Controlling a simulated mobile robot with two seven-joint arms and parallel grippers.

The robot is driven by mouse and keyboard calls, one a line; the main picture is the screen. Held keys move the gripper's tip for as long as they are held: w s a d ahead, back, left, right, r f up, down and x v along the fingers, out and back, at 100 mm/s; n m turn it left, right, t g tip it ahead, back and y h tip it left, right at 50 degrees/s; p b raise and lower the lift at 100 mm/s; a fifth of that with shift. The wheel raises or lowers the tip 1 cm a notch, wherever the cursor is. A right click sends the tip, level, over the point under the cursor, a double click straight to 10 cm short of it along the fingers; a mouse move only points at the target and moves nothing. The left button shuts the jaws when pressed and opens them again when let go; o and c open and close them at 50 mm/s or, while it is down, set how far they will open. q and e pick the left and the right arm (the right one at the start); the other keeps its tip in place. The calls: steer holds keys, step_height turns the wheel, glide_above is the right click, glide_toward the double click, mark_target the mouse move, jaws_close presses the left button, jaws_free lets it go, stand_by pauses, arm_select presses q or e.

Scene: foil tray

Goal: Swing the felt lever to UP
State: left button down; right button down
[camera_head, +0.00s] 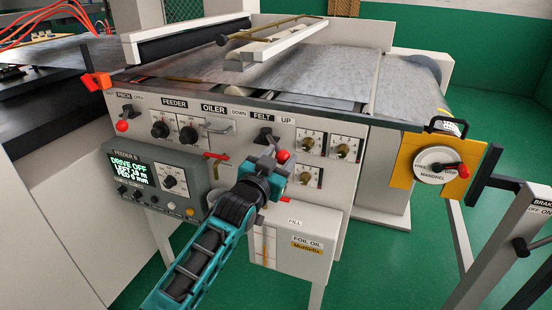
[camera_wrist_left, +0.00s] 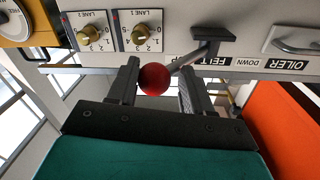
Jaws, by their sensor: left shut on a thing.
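The felt lever has a black mount and a red ball knob (camera_head: 283,156), under the FELT label on the grey panel (camera_head: 335,180). From its mount the lever slants down and right, with the knob on the UP side of the label. My left gripper (camera_head: 272,160) reaches in from below and covers part of the lever. In the left wrist view, which is upside down, the red knob (camera_wrist_left: 154,79) sits between the two fingers of my left gripper (camera_wrist_left: 160,82), which is shut on the lever. My right gripper is not in view.
The OILER handle (camera_head: 217,127) is left of the felt lever. Brass lane knobs (camera_head: 308,143) are close on its right. A yellow mandrel plate (camera_head: 405,172) projects at right.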

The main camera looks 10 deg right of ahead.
arm_select(q)
steer(key=shift+s+d+r, duration=0.1)
steer(key=shift+d+r, duration=0.45)
steer(key=c, duration=0.8)
jaws_free()
steer(key=shift+d, duration=0.1)
steer(key=shift+o, duration=0.2)
steer(key=shift+f, duration=0.2)
steer(key=shift+d, duration=0.1)
steer(key=shift+s+a+f, duration=0.15)
steer(key=shift+a+f, duration=0.1)
steer(key=shift+f, duration=0.05)
steer(key=p+v, duration=0.1)
steer(key=v, duration=1.1)
steer(key=shift+a, duration=0.45)
